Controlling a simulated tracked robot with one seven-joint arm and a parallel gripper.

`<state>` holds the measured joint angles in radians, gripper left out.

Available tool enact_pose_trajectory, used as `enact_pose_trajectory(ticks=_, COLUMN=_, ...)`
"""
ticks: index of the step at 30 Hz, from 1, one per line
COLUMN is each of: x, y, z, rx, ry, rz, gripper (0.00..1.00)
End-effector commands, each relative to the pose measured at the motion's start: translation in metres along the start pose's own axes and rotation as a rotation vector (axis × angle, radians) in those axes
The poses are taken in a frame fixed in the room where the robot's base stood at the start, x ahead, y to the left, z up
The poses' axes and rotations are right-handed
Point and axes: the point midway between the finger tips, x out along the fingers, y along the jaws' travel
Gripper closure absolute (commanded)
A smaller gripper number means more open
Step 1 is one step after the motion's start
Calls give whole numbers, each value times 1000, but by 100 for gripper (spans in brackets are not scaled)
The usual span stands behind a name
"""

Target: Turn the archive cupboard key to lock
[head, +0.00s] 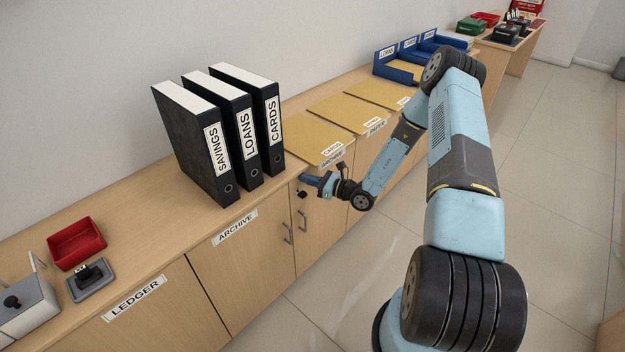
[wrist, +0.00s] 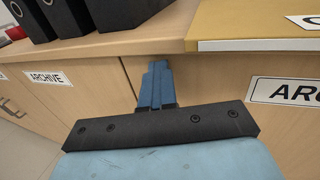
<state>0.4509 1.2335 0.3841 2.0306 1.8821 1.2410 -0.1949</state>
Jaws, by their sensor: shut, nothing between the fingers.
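The archive cupboard (head: 245,270) has wood doors, bar handles and an ARCHIVE label (head: 235,228); its front also shows in the wrist view (wrist: 90,82). A small dark piece (head: 302,194) near the top of its front, by the door seam, may be the key; it is too small to tell how it is turned. My gripper (head: 307,179) is shut and empty, just above that dark piece, near the counter edge. In the wrist view its blue fingers (wrist: 156,75) are together in front of the door seam. No key shows there; the fingers and gripper body may hide it.
Black binders (head: 232,125) stand on the counter above the cupboard. Tan folders (head: 318,138) lie to their right, with blue trays (head: 400,65) beyond. A red tray (head: 77,243) and a stamp (head: 88,275) are at the left. The tiled floor in front is clear.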

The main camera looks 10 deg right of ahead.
Motion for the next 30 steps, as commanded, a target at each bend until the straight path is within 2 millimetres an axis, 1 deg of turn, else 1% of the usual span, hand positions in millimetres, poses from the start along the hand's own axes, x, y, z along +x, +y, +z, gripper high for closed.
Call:
enact_pose_trajectory(ticks=1, x=13, y=2, z=6, rx=-5, ry=-13, rz=10, gripper=100)
enact_pose_trajectory(ticks=5, x=9, y=3, z=5, rx=-5, ry=-12, rz=10, gripper=100)
enact_pose_trajectory(ticks=8, x=-1, y=4, z=5, rx=-4, ry=-11, rz=9, gripper=100)
enact_pose_trajectory(ticks=14, x=-33, y=9, z=2, rx=-1, ry=-5, rz=7, gripper=100)
enact_pose_trajectory(ticks=18, x=-62, y=18, z=2, rx=-1, ry=-4, rz=6, gripper=100)
enact_pose_trajectory(ticks=24, x=-98, y=28, z=1, rx=-1, ry=-4, rz=4, gripper=100)
enact_pose_trajectory(ticks=27, x=-111, y=33, z=1, rx=0, ry=-4, rz=5, gripper=100)
enact_pose_trajectory(ticks=30, x=-120, y=36, z=1, rx=-1, ry=-3, rz=5, gripper=100)
